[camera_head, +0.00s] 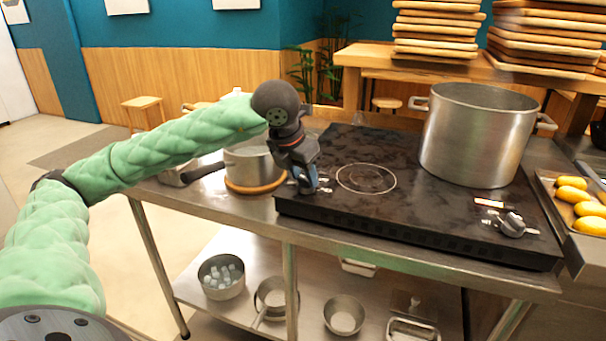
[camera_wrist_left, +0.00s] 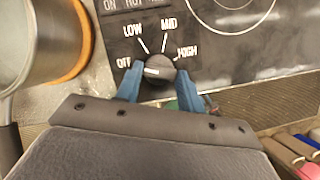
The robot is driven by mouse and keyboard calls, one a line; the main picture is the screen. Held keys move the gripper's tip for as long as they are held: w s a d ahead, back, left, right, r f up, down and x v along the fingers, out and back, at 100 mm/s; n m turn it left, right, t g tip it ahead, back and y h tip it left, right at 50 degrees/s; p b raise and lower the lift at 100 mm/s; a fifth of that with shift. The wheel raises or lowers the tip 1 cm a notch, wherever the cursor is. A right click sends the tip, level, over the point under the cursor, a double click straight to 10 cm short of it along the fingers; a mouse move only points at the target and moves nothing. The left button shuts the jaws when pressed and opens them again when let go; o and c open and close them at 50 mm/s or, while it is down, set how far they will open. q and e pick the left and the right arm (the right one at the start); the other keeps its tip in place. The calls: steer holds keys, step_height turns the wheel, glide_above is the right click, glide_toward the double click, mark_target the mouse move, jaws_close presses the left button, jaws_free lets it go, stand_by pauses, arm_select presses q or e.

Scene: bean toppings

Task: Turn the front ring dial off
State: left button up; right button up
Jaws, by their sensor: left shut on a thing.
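The black cooktop (camera_head: 400,212) has a dark round dial (camera_wrist_left: 158,68) near its left front edge. The labels OFF, LOW, MID and HIGH stand around the dial in the left wrist view. A pale mark on the dial's face lies toward its left side, the OFF side. My left gripper (camera_head: 308,187) is shut on this dial, with one blue finger on each side of it in the left wrist view (camera_wrist_left: 160,82). The gripper hides the dial in the head view. A bare ring (camera_head: 366,179) is just right of the gripper. My right gripper is not in view.
A steel pot (camera_head: 253,163) on a wooden trivet (camera_head: 256,188) stands close left of the gripper. A large pot (camera_head: 478,140) is on the cooktop's right, with a second dial (camera_head: 512,226) in front. Stacked boards (camera_head: 437,25) are behind.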

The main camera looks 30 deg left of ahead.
arm_select(q)
steer(key=o, duration=1)
steer(key=v, duration=0.7)
steer(key=shift+r, duration=0.35)
steer(key=shift+s, duration=0.15)
